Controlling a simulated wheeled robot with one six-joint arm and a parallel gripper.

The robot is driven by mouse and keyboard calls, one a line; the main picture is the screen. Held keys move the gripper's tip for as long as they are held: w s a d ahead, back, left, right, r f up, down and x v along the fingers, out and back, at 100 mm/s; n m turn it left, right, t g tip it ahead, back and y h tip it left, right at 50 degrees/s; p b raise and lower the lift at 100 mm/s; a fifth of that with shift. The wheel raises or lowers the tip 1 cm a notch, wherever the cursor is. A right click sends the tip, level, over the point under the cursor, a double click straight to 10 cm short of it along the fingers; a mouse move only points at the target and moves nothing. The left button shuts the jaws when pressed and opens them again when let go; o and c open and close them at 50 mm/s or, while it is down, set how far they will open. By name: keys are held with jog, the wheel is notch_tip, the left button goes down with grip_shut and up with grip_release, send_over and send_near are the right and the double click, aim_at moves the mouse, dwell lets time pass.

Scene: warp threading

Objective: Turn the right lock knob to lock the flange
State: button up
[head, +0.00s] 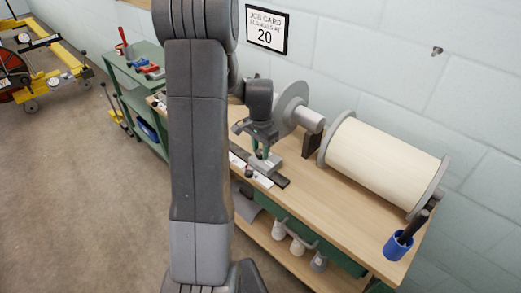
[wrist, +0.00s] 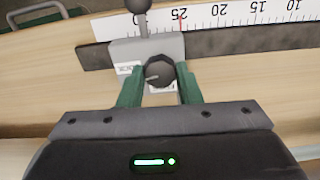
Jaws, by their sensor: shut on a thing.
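A round black lock knob (wrist: 159,71) with a pale pointer line sits on a grey block (wrist: 121,52). My gripper (wrist: 159,82) has one green finger on each side of the knob and is shut on it. A white label lies partly behind the fingers. In the head view my gripper (head: 263,151) points down at the grey block (head: 270,165) on the bench. A large grey flange disc (head: 290,103) stands behind it. The knob itself cannot be made out in the head view.
A ruler scale (wrist: 230,20) runs behind the block, with a red line near 25. A spool (head: 380,160) fills the right of the bench (head: 345,222), with a blue cup (head: 397,247) at its front corner. A wall card (head: 266,29) reads 20. A green cart stands left.

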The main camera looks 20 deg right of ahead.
aim_at(260, 152)
jog(key=shift+m, duration=0.8)
jog(key=o, duration=1)
jog(key=shift+r, duration=0.1)
notch_tip(260, 152, up, 14)
jog(key=shift+f, duration=0.15)
